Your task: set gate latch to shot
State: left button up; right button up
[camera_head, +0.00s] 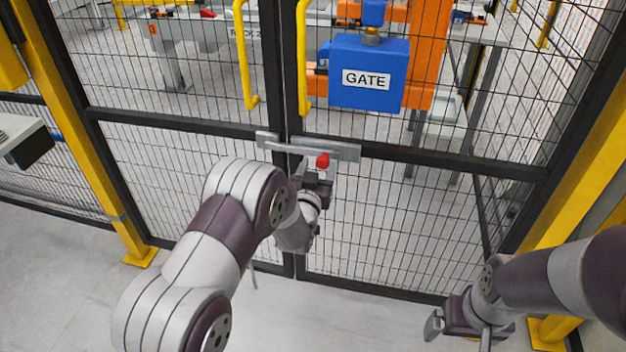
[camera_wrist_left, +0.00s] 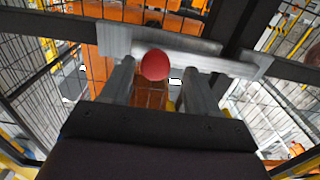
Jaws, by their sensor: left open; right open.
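The gate latch is a silver horizontal bar (camera_head: 300,149) with plates, lying across the meeting posts of the two black mesh gate leaves. I cannot tell exactly how far its bolt reaches into the keeper. A red knob (camera_head: 322,160) sits on the latch, right of the gap between the leaves. My left gripper (camera_head: 318,178) is just below and in front of the knob. In the left wrist view, the red knob (camera_wrist_left: 154,65) appears between the spread fingers of the left gripper (camera_wrist_left: 157,88); contact cannot be told. My right gripper (camera_head: 458,322) is low at the right, away from the latch, empty.
A blue box labelled GATE (camera_head: 368,74) stands above and right of the latch. Two yellow handles (camera_head: 245,60) rise on the gate leaves. Yellow posts (camera_head: 88,150) flank the gate. The grey floor in front is clear.

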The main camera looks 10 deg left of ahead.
pick_arm(q)
jog(key=s, duration=1)
jog(key=shift+a+p, duration=0.2)
jog(key=shift+p, duration=0.15)
jog(key=shift+w, duration=0.1)
